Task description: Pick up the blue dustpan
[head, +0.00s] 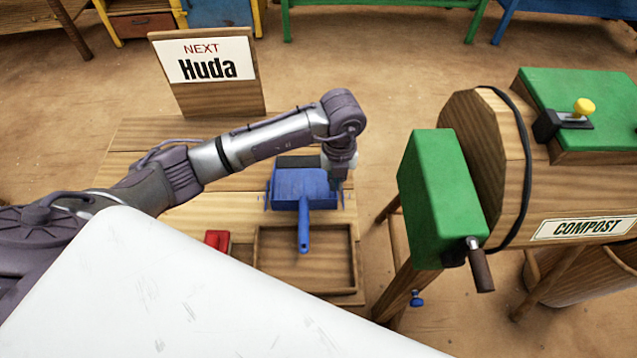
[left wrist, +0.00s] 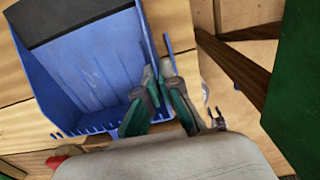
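The blue dustpan (head: 292,183) is at the right end of the wooden table, with its handle (head: 303,235) pointing toward me over the tray. In the left wrist view its pan (left wrist: 90,65) fills the upper left, with a dark strip along its far edge. My left gripper (head: 338,186) comes down at the right side of the pan. In the left wrist view its fingertips (left wrist: 158,72) are close together, with the pan's thin side wall between them. I cannot see a gap under the dustpan. My right gripper is not in view.
A shallow wooden tray (head: 262,275) lies under the handle, with a red object (head: 217,240) to its left. A "Huda" sign (head: 215,95) stands at the table's back. A compost drum (head: 540,190) with a green box (head: 440,200) and crank stands close on the right.

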